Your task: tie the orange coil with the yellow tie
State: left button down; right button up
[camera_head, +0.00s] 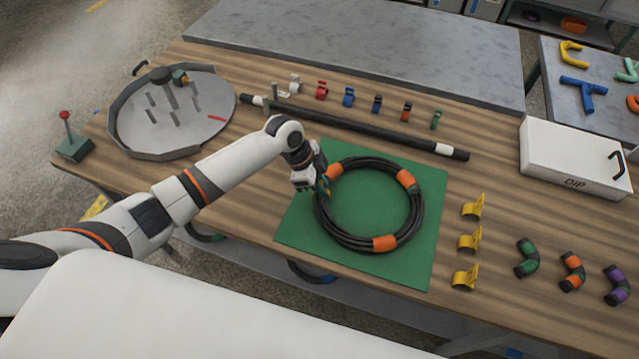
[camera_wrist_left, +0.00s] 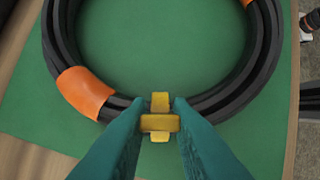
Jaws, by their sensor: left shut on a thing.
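The orange coil (camera_head: 340,239) is a ring of black hose with several orange bands, lying flat on a green mat (camera_head: 304,229). My left gripper (camera_head: 324,184) is at the coil's left side, low over the hose. In the left wrist view, the teal fingers of that gripper (camera_wrist_left: 158,106) are shut on a yellow tie (camera_wrist_left: 159,123). The tie lies across the hose bundle between two orange bands, the nearer being the band at left (camera_wrist_left: 83,91). Its underside is hidden, so I cannot tell whether it closes around the hose. My right gripper is not in view.
Three yellow clips (camera_head: 468,240) stand right of the mat, with several short curved hose pieces (camera_head: 571,271) beyond. A white box (camera_head: 570,160) is at the right. A black pole (camera_head: 360,127) lies behind the coil; a round grey tray (camera_head: 135,150) is at the left.

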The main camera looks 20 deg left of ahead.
pick_arm(q)
jog(key=shift+s+f+b, duration=0.4)
jog(key=shift+s+f, duration=0.2)
jog(key=shift+f, duration=0.35)
jog(key=c, duration=1.5)
grip_release()
jog(key=shift+c, duration=0.2)
jog(key=o, duration=0.3)
jog(key=shift+w+f, duration=0.1)
jog(key=shift+w, duration=0.1)
jog(key=shift+w+a+r, duration=0.1)
jog(key=shift+a+r, duration=0.1)
jog(key=shift+r, duration=0.3)
jog(key=w+b+v, duration=0.1)
jog(key=v, duration=1.2)
jog(key=shift+d+b, duration=0.25)
jog(key=shift+b, duration=0.1)
